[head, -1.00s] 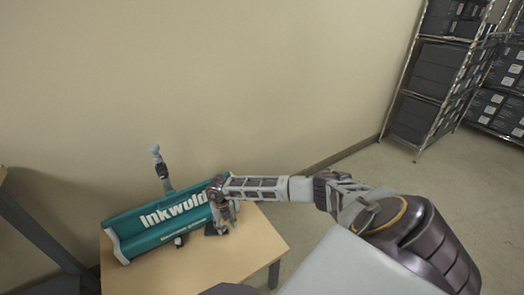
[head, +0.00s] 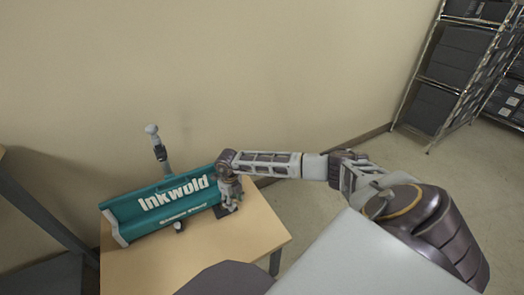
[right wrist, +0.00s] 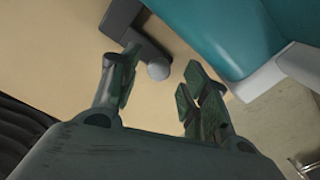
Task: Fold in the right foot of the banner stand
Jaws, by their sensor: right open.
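My right gripper (head: 229,207) is at the stand's right end, pointing down. In the right wrist view the right gripper (right wrist: 156,82) is open. A dark grey foot (right wrist: 126,30) ending in a round grey tip (right wrist: 158,70) lies just beyond and between its fingertips; I cannot tell whether they touch. The stand's teal body (right wrist: 225,30) and light end cap (right wrist: 265,78) are to the right there. My left gripper is not in view.
A post with a grey tip (head: 152,129) rises behind the stand. A small grey knob (head: 179,227) shows at its front. A plain wall is behind. Shelving with dark boxes (head: 452,65) stands far right. The table front is clear.

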